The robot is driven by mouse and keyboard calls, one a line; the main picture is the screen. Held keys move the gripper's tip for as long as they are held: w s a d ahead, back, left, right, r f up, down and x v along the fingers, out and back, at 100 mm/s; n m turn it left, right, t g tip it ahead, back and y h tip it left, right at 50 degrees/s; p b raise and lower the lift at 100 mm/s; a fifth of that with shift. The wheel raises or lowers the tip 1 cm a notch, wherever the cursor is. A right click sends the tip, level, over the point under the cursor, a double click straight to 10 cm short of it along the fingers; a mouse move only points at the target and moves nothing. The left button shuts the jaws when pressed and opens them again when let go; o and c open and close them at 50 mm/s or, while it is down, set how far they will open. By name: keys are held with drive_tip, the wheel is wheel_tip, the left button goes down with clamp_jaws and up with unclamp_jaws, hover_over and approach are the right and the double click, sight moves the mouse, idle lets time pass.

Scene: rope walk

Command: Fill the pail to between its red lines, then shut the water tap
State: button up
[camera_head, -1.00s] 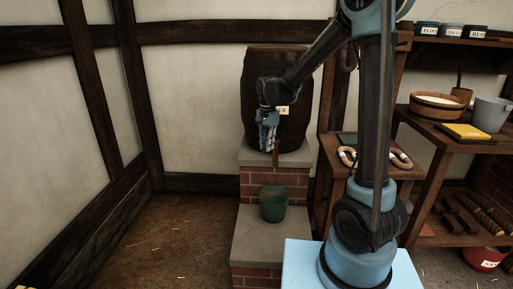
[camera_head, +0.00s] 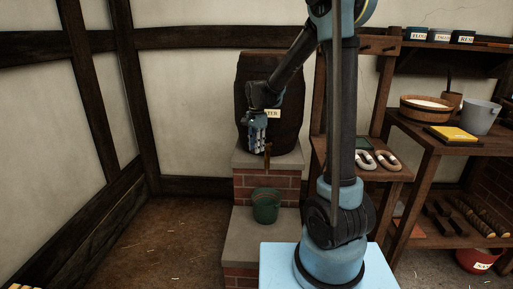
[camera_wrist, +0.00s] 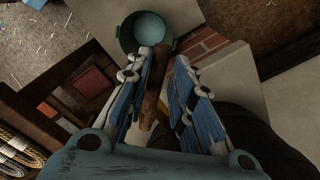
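A dark wooden barrel (camera_head: 285,90) with a part-hidden label (camera_head: 273,113) stands on a brick pedestal. Its brown wooden tap (camera_head: 267,157) shows just below my gripper (camera_head: 259,143). In the wrist view the tap (camera_wrist: 154,90) lies between the two fingers of my gripper (camera_wrist: 160,62), closer to the left one. The fingers are apart; I cannot tell whether either touches the tap. The green pail (camera_head: 266,208) stands upright on the lower step beneath the tap. In the wrist view the pail (camera_wrist: 122,38) has a pale bluish inside. Its water level and red lines cannot be made out.
The brick step (camera_head: 245,245) has a bare grey top around the pail. Right of the barrel, a wooden shelf (camera_head: 392,175) holds horseshoe-shaped pieces. A bench (camera_head: 425,140) further right carries a wooden tub (camera_head: 425,109) and a grey bucket (camera_head: 481,117).

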drive_tip(key=shift+o, duration=0.3)
drive_tip(key=shift+r, duration=0.15)
wheel_tip(320, 180, up, 12)
idle(0.5)
drive_tip(key=shift+f, duration=0.2)
drive_tip(key=s+d+f+n+t, duration=0.15)
drive_tip(key=s+d+n, duration=0.35)
drive_tip(key=s+d, duration=1.05)
drive_tip(key=s+d+f+n, duration=0.2)
drive_tip(key=s+d+f, duration=0.1)
drive_tip(key=s+f, duration=0.3)
drive_tip(key=s+d+f+n, duration=0.2)
drive_tip(key=s+f, duration=0.4)
drive_tip(key=s, duration=0.4)
drive_tip(key=shift+d+n+t, duration=0.35)
drive_tip(key=shift+d+n, duration=0.05)
drive_tip(key=shift+d, duration=0.5)
drive_tip(key=shift+f, duration=0.1)
